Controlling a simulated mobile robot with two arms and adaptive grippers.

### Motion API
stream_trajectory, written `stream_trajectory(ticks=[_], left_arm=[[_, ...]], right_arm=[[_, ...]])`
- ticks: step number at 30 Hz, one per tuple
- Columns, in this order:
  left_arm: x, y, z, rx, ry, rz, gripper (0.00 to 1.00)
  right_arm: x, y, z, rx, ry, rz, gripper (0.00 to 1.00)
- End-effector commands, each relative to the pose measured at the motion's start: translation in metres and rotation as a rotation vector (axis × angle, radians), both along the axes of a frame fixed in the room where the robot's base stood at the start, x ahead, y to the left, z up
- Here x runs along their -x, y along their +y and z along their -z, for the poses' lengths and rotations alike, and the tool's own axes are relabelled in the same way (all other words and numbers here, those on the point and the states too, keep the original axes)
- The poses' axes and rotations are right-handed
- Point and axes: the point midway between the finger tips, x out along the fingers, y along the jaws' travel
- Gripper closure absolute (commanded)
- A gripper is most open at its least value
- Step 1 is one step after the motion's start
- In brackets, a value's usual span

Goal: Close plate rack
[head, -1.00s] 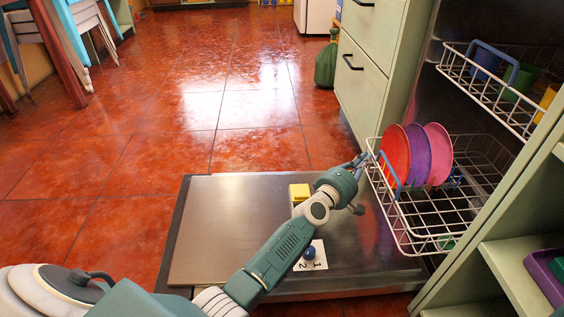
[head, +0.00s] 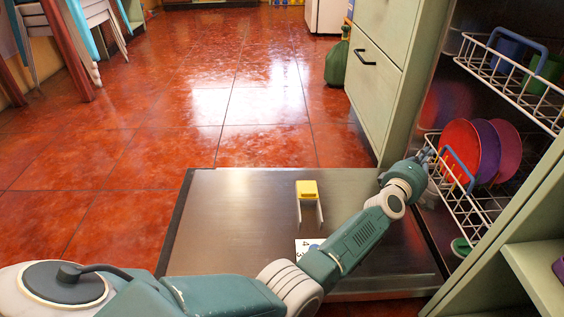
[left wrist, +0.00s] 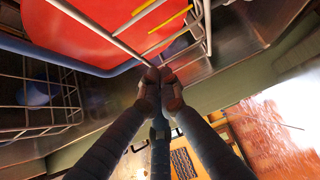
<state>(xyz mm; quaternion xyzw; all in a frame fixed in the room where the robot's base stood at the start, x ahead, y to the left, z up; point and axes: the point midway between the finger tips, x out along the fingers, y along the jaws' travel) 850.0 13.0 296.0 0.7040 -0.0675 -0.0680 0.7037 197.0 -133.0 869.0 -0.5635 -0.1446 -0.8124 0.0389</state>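The lower wire plate rack (head: 468,212) sits mostly inside the dishwasher at the right, behind the cabinet edge. It holds a red plate (head: 459,148), a purple plate (head: 487,150) and a pink plate (head: 509,150), all upright. My left gripper (head: 426,156) is at the rack's front end. In the left wrist view its fingertips (left wrist: 159,76) are together against or very near the rack's front wires (left wrist: 108,36), with the red plate (left wrist: 85,28) just beyond. I cannot tell if a wire is between them. My right gripper is not in view.
The dishwasher door (head: 235,225) lies open and flat, with a yellow-topped item (head: 307,189) on it. The upper rack (head: 502,76) with cups is above. A drawer cabinet (head: 378,75) stands behind.

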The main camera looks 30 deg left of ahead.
Motion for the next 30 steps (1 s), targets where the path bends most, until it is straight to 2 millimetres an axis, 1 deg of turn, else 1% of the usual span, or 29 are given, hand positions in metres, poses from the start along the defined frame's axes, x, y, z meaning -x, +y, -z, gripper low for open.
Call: stream_trajectory(ticks=[7,20,23,25,30], left_arm=[[-0.004,-0.006,0.0,0.0,-0.001,0.0,1.0],[-0.003,-0.007,-0.002,0.001,-0.001,0.003,1.0],[0.0,-0.001,-0.002,0.001,0.0,0.002,1.0],[0.005,0.007,-0.003,0.001,0.0,0.001,1.0],[0.022,0.034,-0.004,-0.002,0.001,-0.002,1.0]], right_arm=[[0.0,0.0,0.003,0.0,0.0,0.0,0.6],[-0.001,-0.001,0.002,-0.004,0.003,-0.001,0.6],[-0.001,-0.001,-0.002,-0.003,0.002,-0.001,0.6],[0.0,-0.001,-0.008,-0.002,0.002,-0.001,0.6],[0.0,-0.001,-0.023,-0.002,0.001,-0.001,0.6]])
